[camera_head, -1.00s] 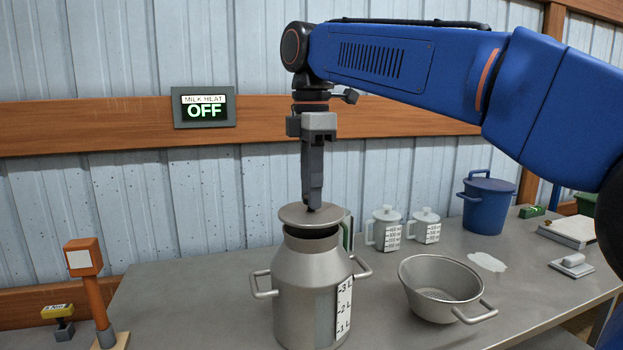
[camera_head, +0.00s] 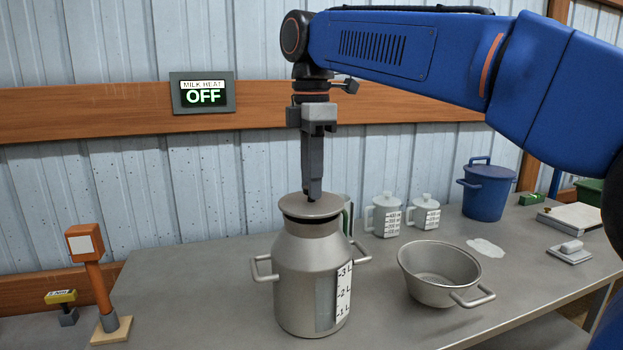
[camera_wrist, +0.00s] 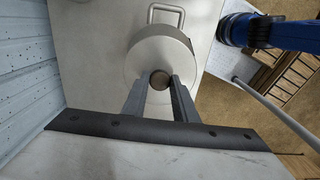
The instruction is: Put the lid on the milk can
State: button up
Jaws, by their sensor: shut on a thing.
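The steel milk can (camera_head: 298,275) stands upright on the table, with side handles and a litre scale on its front. My gripper (camera_head: 313,193) points straight down and is shut on the knob of the round grey lid (camera_head: 310,206). The lid lies level over the can's mouth, very close to its neck; I cannot tell whether it is fully seated. In the wrist view my gripper (camera_wrist: 159,84) has its two fingers on either side of the brown knob, above the lid (camera_wrist: 152,60). The can's mouth is hidden under the lid.
A steel bowl (camera_head: 438,276) stands right of the can. Two lidded measuring jugs (camera_head: 386,216) are behind it, and a blue bucket (camera_head: 487,194) is farther right. An orange post (camera_head: 92,275) stands at the left. The wall sign (camera_head: 203,94) reads MILK HEAT OFF.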

jog(key=shift+f, duration=0.75)
jog(key=o, duration=1.1)
jog(key=shift+o, duration=0.2)
notch_tip(320, 180, up, 12)
jog(key=s+d+f+m+t, duration=0.1)
jog(key=s+d+f+m, duration=0.2)
jog(key=d+f+m, duration=0.35)
jog(key=s+d+f+m+t, duration=0.1)
jog(key=s+d+f+m, duration=0.3)
jog(key=d+f, duration=0.5)
jog(key=s+d+f+m+t, duration=0.1)
jog(key=s+d+f+m, duration=0.2)
jog(key=f, duration=0.5)
jog(key=s+d+f+m+t, duration=0.1)
jog(key=s+d+f+m, duration=0.3)
jog(key=s+f, duration=0.2)
jog(key=s+d+f+m, duration=0.3)
jog(key=s+d+f, duration=0.1)
jog(key=f, duration=0.7)
jog(key=shift+s+d+m+t, duration=0.25)
jog(key=shift+s+m+t, duration=0.1)
jog(key=shift+t, duration=0.05)
